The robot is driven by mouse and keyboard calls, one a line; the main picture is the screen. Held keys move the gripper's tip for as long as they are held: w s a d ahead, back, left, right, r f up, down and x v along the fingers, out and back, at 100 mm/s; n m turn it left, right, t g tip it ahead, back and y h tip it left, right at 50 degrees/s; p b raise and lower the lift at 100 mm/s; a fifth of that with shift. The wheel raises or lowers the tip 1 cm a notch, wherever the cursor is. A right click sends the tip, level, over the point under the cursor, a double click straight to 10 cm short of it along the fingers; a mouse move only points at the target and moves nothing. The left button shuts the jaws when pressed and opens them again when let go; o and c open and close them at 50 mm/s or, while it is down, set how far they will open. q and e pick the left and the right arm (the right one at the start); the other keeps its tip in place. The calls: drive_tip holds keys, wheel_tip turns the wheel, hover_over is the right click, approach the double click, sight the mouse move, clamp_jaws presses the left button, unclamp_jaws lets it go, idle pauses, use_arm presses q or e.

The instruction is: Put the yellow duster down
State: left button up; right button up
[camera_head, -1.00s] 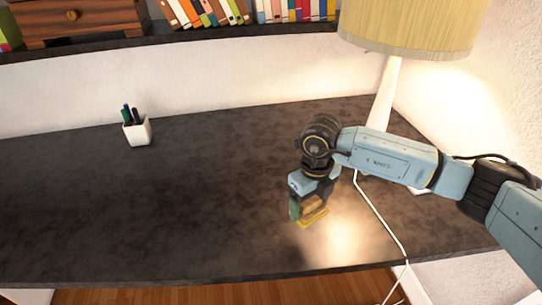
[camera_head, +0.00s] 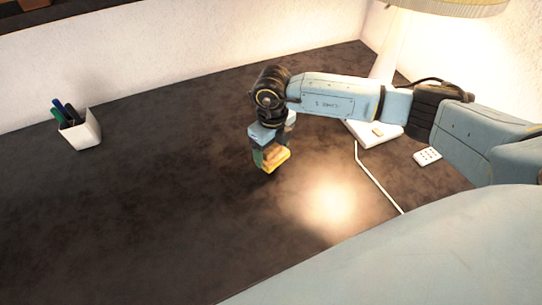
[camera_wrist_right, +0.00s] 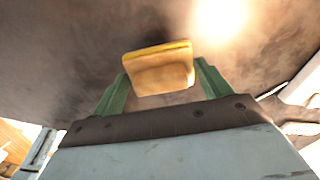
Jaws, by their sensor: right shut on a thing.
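The yellow duster (camera_head: 277,160) is a small yellow and tan block over the dark desk top (camera_head: 180,215). My right gripper (camera_head: 269,157) is shut on it, pointing down. In the right wrist view the duster (camera_wrist_right: 158,69) sits between the two green fingers of the right gripper (camera_wrist_right: 158,85). The dark surface shows behind it. I cannot tell for sure whether the duster touches the desk. My left gripper is not in view.
A white pen cup (camera_head: 80,131) with several pens stands at the left back. A lamp (camera_head: 389,45) with its white cord (camera_head: 378,183) stands at the right, beside a small white remote (camera_head: 428,155). The desk's middle and left are clear.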

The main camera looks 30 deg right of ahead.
sight(272, 158)
drive_tip(key=shift+w+f, duration=0.1)
drive_tip(key=shift+f, duration=2.05)
drive_tip(key=shift+f+b, duration=0.2)
drive_tip(key=shift+b, duration=0.1)
drive_tip(key=o, duration=1)
drive_tip(key=shift+c, duration=0.2)
wheel_tip(272, 158, up, 12)
drive_tip(key=shift+r+p, duration=0.25)
drive_tip(key=shift+p, duration=0.15)
